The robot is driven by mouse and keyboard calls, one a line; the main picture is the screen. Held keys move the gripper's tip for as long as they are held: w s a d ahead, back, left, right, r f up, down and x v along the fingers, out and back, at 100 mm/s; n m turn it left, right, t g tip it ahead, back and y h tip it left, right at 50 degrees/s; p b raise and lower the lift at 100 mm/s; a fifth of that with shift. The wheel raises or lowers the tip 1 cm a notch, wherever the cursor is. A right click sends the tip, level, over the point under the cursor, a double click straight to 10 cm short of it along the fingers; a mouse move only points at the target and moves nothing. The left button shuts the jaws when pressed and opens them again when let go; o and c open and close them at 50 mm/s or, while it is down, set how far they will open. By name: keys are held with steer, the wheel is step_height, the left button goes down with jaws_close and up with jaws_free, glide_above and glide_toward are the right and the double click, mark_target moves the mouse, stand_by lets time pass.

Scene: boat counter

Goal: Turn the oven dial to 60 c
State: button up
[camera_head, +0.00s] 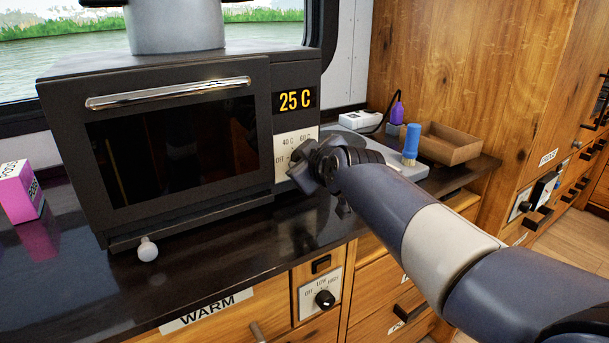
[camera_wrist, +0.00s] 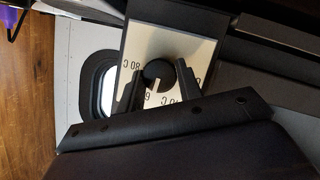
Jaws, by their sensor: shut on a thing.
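The black oven (camera_head: 170,60) stands on the dark counter with its door closed. Its display (camera_head: 295,100) reads 25 C in yellow. Below it is a pale dial panel (camera_head: 283,140) with OFF, 40 C and another partly covered marking. My gripper (camera_head: 312,163) is at this panel and hides the dial in the head view. In the wrist view the round black dial (camera_wrist: 158,72) sits between the two fingers of my gripper (camera_wrist: 160,82), which are shut on it. An 80 C marking shows beside it. A pale mark shows on the dial's lower part; its exact setting is unclear.
A lower dial (camera_head: 324,299) marked OFF, LOW, HIGH is on the drawer front. A pink box (camera_head: 18,192) stands at left. A blue-capped item (camera_head: 411,143) and a brown tray (camera_head: 449,144) are at right.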

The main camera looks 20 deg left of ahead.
steer(key=shift+w+d+m+g+y+b, duration=0.15)
steer(key=shift+m+g+y+b, duration=0.45)
steer(key=shift+m+g+b, duration=0.7)
steer(key=shift+m+b, duration=0.35)
steer(key=shift+m, duration=0.05)
steer(key=o, duration=1)
steer(key=shift+t, duration=0.3)
steer(key=v, duration=1)
steer(key=shift+s+d+r, duration=0.15)
steer(key=shift+s+d, duration=0.1)
steer(key=shift+w, duration=0.1)
